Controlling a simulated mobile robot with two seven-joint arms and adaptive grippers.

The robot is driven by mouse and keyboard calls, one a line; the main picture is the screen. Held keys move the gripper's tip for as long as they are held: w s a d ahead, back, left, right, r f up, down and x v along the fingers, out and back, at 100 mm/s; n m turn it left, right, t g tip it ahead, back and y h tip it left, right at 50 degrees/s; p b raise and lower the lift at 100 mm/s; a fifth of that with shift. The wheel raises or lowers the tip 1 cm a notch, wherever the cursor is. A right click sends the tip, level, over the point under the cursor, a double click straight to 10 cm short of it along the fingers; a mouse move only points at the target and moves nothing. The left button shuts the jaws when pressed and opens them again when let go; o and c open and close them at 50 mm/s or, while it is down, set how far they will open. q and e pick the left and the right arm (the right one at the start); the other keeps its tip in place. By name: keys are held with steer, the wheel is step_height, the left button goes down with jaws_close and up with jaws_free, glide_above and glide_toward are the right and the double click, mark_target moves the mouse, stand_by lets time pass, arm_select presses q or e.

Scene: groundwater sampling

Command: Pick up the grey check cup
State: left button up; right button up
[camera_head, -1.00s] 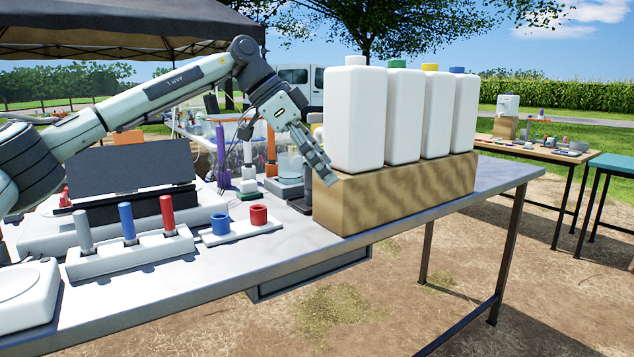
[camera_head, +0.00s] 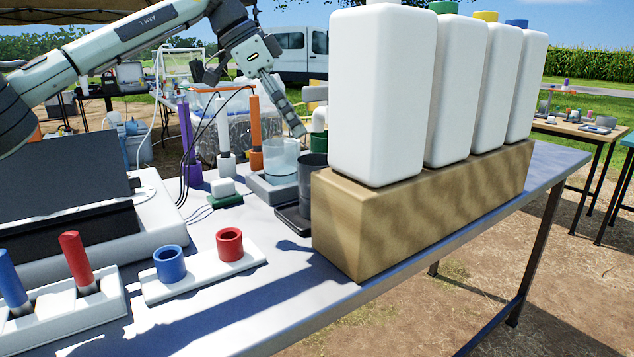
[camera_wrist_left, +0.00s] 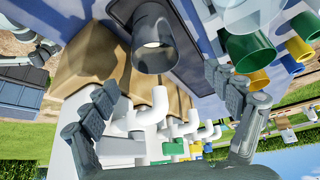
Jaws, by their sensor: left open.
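The grey check cup (camera_head: 312,188) is a dark grey cylinder standing upright on a dark flat base (camera_head: 290,219), close behind the left end of the brown block. In the left wrist view the cup (camera_wrist_left: 153,42) shows at the top, between and beyond the fingers, with its opening partly visible. My left gripper (camera_head: 298,130) points down from above, just over the cup's rim and a little to its left in the head view. In the left wrist view its fingers (camera_wrist_left: 162,95) are spread with nothing between them.
The brown block (camera_head: 420,215) carries several tall white jugs (camera_head: 380,95) right beside the cup. A glass beaker (camera_head: 283,158) on a grey unit stands at its left. A rack with blue and red rings (camera_head: 230,245) lies in front. The table's right end is bare.

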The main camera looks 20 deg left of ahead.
mark_target(314, 155)
arm_select(q)
steer(key=x, duration=0.7)
steer(key=shift+s+d+f, duration=0.2)
steer(key=shift+s+d, duration=0.05)
steer(key=shift+d, duration=0.15)
steer(key=c, duration=1.7)
steer(key=shift+r, duration=0.1)
